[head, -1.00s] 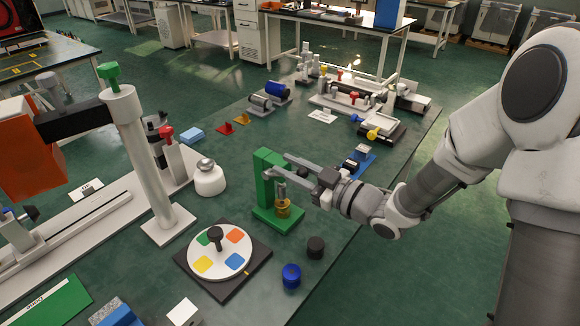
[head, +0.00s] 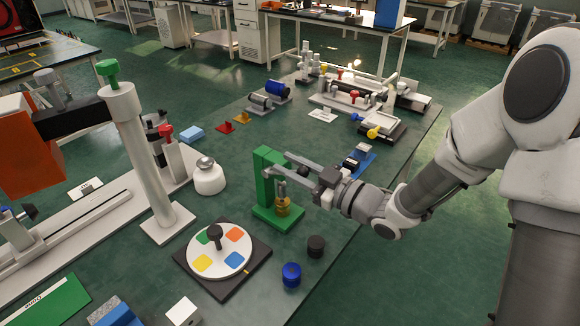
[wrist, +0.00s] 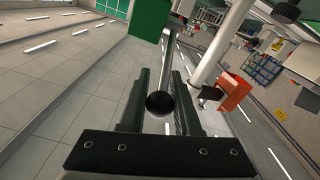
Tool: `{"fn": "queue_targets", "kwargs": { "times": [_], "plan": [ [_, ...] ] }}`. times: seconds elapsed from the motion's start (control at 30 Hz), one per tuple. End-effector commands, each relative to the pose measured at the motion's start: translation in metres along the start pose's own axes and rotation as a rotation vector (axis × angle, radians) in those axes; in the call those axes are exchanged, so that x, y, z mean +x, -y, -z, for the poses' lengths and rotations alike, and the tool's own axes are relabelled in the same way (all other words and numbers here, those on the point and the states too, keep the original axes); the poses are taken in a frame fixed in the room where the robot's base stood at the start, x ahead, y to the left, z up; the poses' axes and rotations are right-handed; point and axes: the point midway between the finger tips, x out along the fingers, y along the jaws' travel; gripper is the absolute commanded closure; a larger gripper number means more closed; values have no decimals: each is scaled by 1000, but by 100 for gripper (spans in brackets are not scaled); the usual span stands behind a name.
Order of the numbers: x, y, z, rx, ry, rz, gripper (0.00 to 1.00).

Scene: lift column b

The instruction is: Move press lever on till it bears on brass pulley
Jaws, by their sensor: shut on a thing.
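The green press (head: 264,180) stands on the bench, with a grey ram (head: 282,187) at its front. The brass pulley (head: 283,207) sits on the press base right under the ram. The ram's lower end is at or very near the pulley's top; I cannot tell whether they touch. My gripper (head: 291,166) reaches in from the right at the height of the press top. In the wrist view, the press lever (wrist: 168,62) is a grey rod with a black ball knob (wrist: 160,103), between my fingers (wrist: 160,88). My fingers are shut on the lever, which they mostly hide in the head view.
A turntable with coloured patches (head: 219,250) is left of the press. A blue cap (head: 291,275) and a black knob (head: 316,246) stand in front. A white weight (head: 208,178) is behind left, and a blue fixture (head: 358,160) lies beyond my gripper.

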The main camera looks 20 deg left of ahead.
Motion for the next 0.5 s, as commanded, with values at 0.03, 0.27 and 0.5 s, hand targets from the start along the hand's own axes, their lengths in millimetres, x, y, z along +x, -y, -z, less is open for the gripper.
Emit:
{"fn": "queue_targets", "kwargs": {
  "times": [0.03,0.27,0.5],
  "plan": [
    [-1,1,-6,0,-12,-5,100],
    [-6,4,-17,0,-103,-31,100],
    [-12,7,-27,1,-238,-69,100]
  ]
}}
